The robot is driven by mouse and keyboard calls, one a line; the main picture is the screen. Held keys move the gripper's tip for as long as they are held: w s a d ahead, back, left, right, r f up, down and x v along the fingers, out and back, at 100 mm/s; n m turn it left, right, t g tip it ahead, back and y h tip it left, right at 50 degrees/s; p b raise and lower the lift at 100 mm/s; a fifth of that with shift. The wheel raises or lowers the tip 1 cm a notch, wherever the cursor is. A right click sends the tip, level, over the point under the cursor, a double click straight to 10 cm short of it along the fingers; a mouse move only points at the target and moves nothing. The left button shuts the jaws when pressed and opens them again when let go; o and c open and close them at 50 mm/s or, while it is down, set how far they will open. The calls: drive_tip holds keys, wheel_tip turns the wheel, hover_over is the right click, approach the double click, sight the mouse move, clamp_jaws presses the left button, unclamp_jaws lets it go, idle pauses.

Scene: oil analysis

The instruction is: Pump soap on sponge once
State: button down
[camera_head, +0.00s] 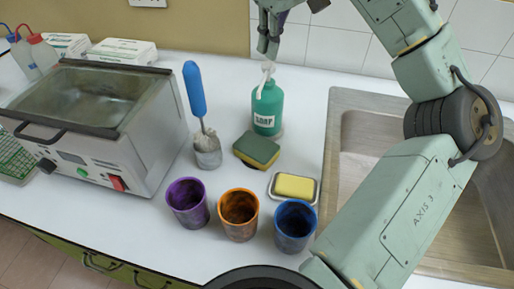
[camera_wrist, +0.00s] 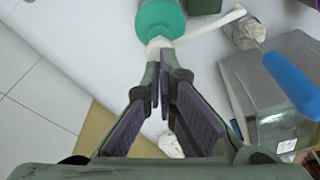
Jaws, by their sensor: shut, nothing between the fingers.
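A green soap bottle (camera_head: 267,107) with a white pump head (camera_head: 268,68) stands upright on the white counter. A sponge (camera_head: 256,149) with a dark green top and yellow underside lies just in front of it, below the spout side. My gripper (camera_head: 268,46) is shut and empty, above the pump head. In the wrist view my fingertips (camera_wrist: 163,78) appear at the white pump neck of the green bottle (camera_wrist: 160,18). I cannot tell whether they touch it. A part of the sponge (camera_wrist: 205,4) shows at the top edge of the wrist view.
A yellow bar in a dish (camera_head: 295,187) and purple, orange and blue cups (camera_head: 238,214) stand in front. A blue-handled brush (camera_head: 195,90) in a holder and a metal bath (camera_head: 85,120) are on the left. A steel sink (camera_head: 345,130) is on the right. A tiled wall is behind.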

sight(269, 63)
drive_tip(key=shift+f+b, duration=0.6)
drive_tip(key=shift+f, duration=1.05)
drive_tip(key=shift+r, duration=0.1)
drive_tip(key=shift+r+p, duration=0.85)
drive_tip(key=shift+p, duration=0.45)
drive_tip(key=shift+r, duration=0.7)
drive_tip(key=shift+r, duration=0.1)
wheel_tip(269, 63, up, 6)
drive_tip(key=shift+f, duration=0.1)
